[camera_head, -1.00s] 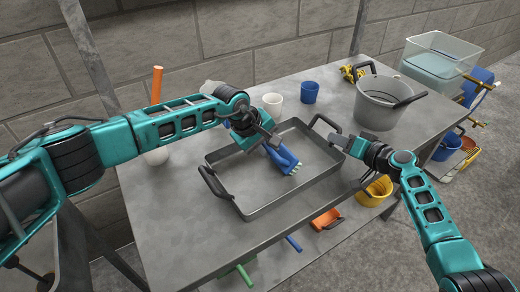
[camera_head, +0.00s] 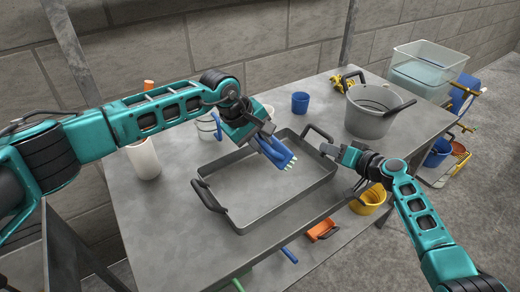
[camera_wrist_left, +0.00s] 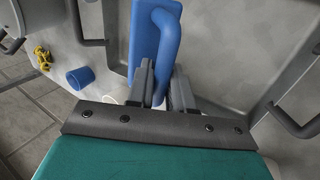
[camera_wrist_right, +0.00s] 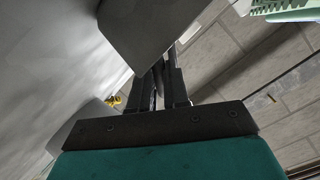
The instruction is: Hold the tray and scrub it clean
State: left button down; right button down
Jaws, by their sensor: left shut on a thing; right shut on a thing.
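The grey metal tray (camera_head: 240,217) with black handles lies on the workbench. My left gripper (camera_head: 262,137) is shut on the blue brush (camera_head: 276,152), whose pale bristles face down over the tray's back part. Whether the bristles touch the tray floor I cannot tell. The brush's blue handle (camera_wrist_left: 163,40) sits between the left fingers in the left wrist view. My right gripper (camera_head: 328,151) is shut at the tray's right edge, by the rear handle (camera_head: 318,131). In the right wrist view its fingers (camera_wrist_right: 163,85) are closed under a grey piece, partly hidden.
A grey bucket (camera_head: 372,118), a blue cup (camera_head: 300,102) and a white cup (camera_head: 268,109) stand behind the tray. A clear water tank (camera_head: 428,65) is at far right. A yellow bucket (camera_head: 370,200) is near the right forearm.

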pick_arm(q)
jog(key=shift+r, duration=3.25)
pick_arm(e)
jog(key=c, duration=1)
grip_release()
jog(key=shift+c, duration=0.2)
jog(key=v, duration=1.1)
jog(key=shift+s+d, duration=0.15)
pick_arm(q)
jog(key=shift+r+p, duration=0.35)
pick_arm(e)
jog(key=v, duration=0.7)
jog(key=shift+s, duration=0.3)
jog(key=shift+d+r, duration=0.1)
